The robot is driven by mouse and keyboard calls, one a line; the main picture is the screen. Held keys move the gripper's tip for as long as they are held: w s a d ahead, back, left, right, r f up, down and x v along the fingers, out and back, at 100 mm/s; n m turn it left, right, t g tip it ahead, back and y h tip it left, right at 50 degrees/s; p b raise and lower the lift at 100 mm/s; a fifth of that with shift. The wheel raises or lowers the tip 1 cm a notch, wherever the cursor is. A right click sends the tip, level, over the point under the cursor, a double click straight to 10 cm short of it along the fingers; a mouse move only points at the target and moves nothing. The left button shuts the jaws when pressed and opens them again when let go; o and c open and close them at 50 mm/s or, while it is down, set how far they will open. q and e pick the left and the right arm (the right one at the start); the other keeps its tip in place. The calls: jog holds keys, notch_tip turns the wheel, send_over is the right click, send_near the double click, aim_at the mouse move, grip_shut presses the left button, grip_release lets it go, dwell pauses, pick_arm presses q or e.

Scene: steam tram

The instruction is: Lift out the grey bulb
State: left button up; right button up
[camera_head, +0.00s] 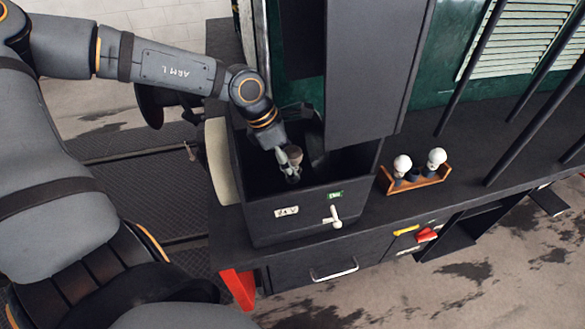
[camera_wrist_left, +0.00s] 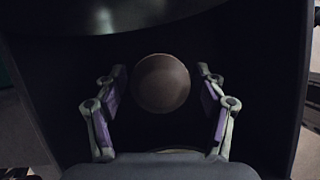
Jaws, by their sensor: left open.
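The grey bulb (camera_wrist_left: 160,83) shows in the left wrist view as a dull, brownish-grey round shape in a dark space. In the head view it is a small rounded form (camera_head: 296,154) inside the black open box (camera_head: 300,212). My left gripper (camera_head: 291,172) reaches down into this box from above. In the left wrist view the gripper's fingers (camera_wrist_left: 160,98) stand apart, one on each side of the bulb, with dark gaps between. The bulb's lower part is hidden. My right gripper is not in view.
A wooden rack (camera_head: 415,184) with two white bulbs stands on the dark bench to the right. A dark upright panel (camera_head: 372,65) rises close behind the box. A white lever (camera_head: 335,216) is on the box front. Dark poles stand at the right.

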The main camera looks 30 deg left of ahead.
pick_arm(q)
jog(key=shift+w+d+f, duration=0.1)
jog(key=shift+d+f, duration=0.05)
jog(key=shift+f, duration=0.3)
jog(key=c, duration=1.2)
jog(key=shift+c, duration=0.3)
jog(key=shift+r, duration=0.1)
notch_tip(320, 180, up, 10)
jog(key=shift+f+b, duration=0.1)
jog(key=shift+b, duration=0.3)
jog(key=shift+c, duration=0.4)
